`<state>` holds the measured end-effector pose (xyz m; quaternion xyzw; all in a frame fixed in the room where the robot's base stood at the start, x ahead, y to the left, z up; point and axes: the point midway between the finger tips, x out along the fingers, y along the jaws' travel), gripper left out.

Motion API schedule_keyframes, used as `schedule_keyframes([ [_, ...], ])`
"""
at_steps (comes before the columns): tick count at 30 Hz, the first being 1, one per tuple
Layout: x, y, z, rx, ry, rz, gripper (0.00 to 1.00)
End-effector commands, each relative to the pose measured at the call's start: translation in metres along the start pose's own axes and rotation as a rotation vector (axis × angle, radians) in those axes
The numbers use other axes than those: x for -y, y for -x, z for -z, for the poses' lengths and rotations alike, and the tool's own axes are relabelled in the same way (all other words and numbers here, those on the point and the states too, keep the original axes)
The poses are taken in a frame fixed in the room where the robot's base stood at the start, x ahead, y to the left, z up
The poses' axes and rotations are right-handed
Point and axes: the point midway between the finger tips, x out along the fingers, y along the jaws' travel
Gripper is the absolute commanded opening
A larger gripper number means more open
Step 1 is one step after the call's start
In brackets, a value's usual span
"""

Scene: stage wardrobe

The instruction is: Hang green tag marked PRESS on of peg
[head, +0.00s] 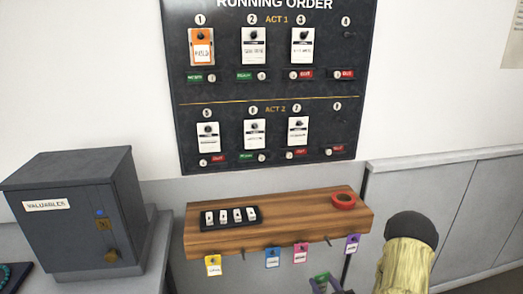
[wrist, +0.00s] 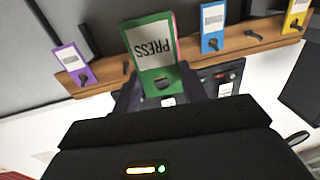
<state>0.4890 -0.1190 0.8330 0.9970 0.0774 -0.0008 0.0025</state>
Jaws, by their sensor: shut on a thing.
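The green tag marked PRESS (wrist: 150,45) is held in my gripper (wrist: 163,92), which is shut on it near its holed end. The lettering appears upside down in the wrist view. In the head view the green tag (head: 321,278) is at the bottom edge, below the wooden shelf (head: 290,215). A bare peg (head: 328,241) sticks out of the shelf front between the pink and purple tags; it also shows in the wrist view (wrist: 126,68), left of the green tag. Another bare peg (head: 243,253) is between the yellow and blue tags. The green tag appears apart from the pegs.
Yellow (head: 213,265), blue (head: 272,258), pink (head: 300,253) and purple (head: 352,244) tags hang along the shelf. A red tape roll (head: 344,201) and black tray (head: 231,217) sit on top. A valuables safe (head: 75,215) stands left; the running-order board (head: 265,95) is above.

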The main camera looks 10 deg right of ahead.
Motion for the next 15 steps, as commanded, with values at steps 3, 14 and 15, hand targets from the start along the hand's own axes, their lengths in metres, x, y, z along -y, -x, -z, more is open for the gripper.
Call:
schedule_keyframes([
  [3, 0.043, -0.040, -0.005, -0.005, -0.004, 0.068, 0.18],
  [14, 0.107, -0.087, -0.007, -0.002, -0.014, 0.146, 0.18],
  [15, 0.107, -0.087, -0.007, -0.001, -0.014, 0.146, 0.18],
])
